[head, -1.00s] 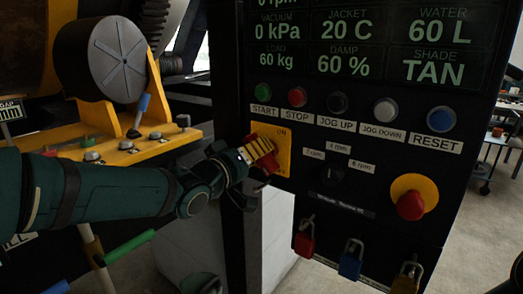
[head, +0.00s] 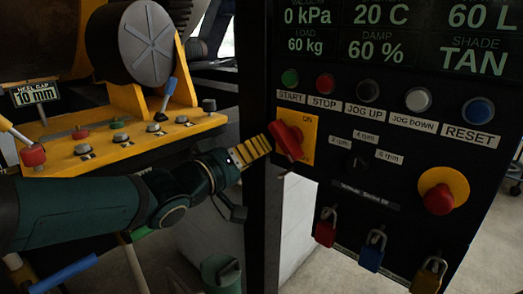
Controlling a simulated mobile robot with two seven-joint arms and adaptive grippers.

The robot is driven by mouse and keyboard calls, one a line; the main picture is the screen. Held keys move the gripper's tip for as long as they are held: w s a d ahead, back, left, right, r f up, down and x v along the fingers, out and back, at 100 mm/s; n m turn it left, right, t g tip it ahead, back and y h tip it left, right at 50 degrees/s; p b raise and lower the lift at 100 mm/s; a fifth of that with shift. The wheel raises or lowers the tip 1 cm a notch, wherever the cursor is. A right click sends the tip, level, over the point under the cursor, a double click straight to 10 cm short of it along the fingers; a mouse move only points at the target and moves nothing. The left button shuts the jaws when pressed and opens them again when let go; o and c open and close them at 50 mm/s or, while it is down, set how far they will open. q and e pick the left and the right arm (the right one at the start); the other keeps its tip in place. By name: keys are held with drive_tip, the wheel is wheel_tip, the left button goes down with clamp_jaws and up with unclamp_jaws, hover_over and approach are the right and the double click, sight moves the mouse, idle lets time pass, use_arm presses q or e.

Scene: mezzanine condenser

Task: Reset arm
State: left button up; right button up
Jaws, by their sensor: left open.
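My left gripper (head: 257,148), with yellow-striped fingers, is open and empty. It points at the red rotary handle (head: 287,140) on the yellow switch plate (head: 309,133) marked ON. The fingertips are just left of the handle; a small gap seems to show between them. The handle sits slanted on the plate. The blue RESET button (head: 478,111) is at the upper right of the black control panel (head: 405,215), well away from the gripper. My right gripper is not in view.
The panel has a green START button (head: 290,78), a red STOP button (head: 325,84) and a red emergency button (head: 438,199). Red (head: 326,232), blue (head: 372,256) and yellow (head: 429,278) padlocks hang below. A yellow machine ledge with levers (head: 112,140) is behind my left arm.

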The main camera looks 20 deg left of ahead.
use_arm(q)
drive_tip(key=shift+f, duration=0.1)
drive_tip(key=w+d+f+g+y, duration=0.1)
drive_tip(key=d+f+g, duration=0.25)
drive_tip(key=f, duration=1.15)
drive_tip(key=w+d+f+g+y, duration=0.15)
drive_tip(key=f+g, duration=0.25)
drive_tip(key=f, duration=1)
drive_tip(key=s+d+f+m+g, duration=0.1)
drive_tip(key=s+d+f+g, duration=0.2)
drive_tip(key=s+f, duration=0.5)
drive_tip(key=s+d+f+m+g, duration=0.2)
drive_tip(key=s+f+g, duration=0.3)
drive_tip(key=f, duration=1)
drive_tip(key=s+d, duration=0.1)
drive_tip(key=s, duration=0.2)
drive_tip(key=shift+s, duration=0.2)
drive_tip(key=shift+d, duration=0.1)
